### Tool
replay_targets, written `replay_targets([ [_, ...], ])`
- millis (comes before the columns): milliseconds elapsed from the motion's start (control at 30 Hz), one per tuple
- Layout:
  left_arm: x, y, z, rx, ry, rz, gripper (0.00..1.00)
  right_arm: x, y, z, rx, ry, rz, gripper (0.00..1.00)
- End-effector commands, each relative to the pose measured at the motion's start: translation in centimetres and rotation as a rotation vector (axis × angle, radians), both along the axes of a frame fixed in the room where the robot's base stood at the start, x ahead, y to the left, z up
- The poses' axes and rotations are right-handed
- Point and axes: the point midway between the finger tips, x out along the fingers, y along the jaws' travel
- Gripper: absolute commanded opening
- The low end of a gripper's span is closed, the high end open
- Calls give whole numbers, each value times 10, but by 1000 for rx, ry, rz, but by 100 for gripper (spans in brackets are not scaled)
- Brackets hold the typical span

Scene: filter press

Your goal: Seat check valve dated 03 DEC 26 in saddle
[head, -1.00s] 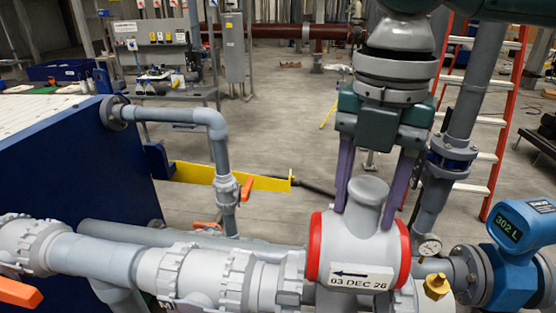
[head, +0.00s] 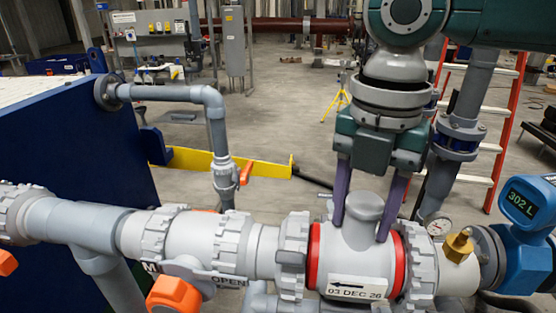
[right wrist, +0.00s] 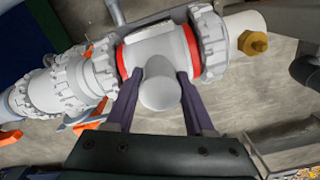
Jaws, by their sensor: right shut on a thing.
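The check valve (head: 358,248) is a light grey body with a red ring at each end and a label reading 03 DEC 26 with an arrow pointing left. It is in line between the two grey union nuts of the pipe run, upright. My right gripper (head: 363,215) is shut on the valve's upright neck from above, one purple finger on each side. In the right wrist view the valve (right wrist: 155,52) also lies between the nuts, with the fingers beside its round cap. The saddle is not clearly visible under the valve. My left gripper is not in view.
The left union nut (head: 293,255) and right union nut (head: 418,262) flank the valve closely. An orange-handled valve (head: 175,294) is to the left.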

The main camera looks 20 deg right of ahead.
Motion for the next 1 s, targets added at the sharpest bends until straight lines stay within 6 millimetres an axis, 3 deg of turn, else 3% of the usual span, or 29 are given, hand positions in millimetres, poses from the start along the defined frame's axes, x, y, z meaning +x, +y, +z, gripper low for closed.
replay_targets([
  [300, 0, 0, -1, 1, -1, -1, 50, 1, 0, -3, 1, -3, 0, 0],
  [333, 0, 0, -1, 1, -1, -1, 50, 1, 0, -3, 1, -3, 0, 55],
  [633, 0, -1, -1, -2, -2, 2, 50, 0, 0, -3, 0, -1, 0, 89],
  [1000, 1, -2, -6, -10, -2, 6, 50, 1, 0, 4, 0, -3, -1, 89],
])
